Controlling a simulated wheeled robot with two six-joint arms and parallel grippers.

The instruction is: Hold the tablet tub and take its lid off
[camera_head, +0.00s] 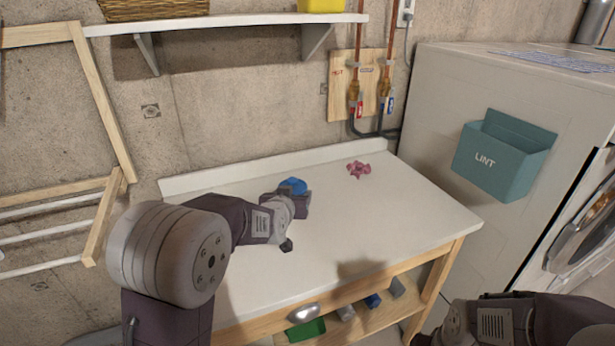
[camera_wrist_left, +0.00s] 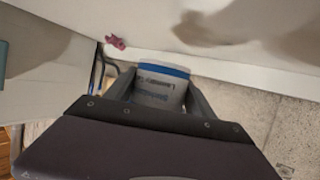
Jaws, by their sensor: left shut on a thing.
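The tablet tub is white with dark blue print and shows in the left wrist view (camera_wrist_left: 156,92). Its blue lid (camera_wrist_left: 164,70) is on the tub's end; it also shows in the head view (camera_head: 293,186). My left gripper (camera_head: 298,197) is shut on the tub's body, with one finger on each side in the left wrist view (camera_wrist_left: 160,98). In the head view the gripper hides most of the tub, at the back of the white tabletop (camera_head: 370,220). I cannot tell if the tub touches it. My right arm enters at bottom right; its fingers are out of view.
A crumpled pink cloth (camera_head: 358,169) lies right of the tub. A teal lint bin (camera_head: 500,155) hangs on the white cabinet at right. A shelf (camera_head: 230,22) and pipes (camera_head: 357,75) are on the wall. The tabletop's front right is clear.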

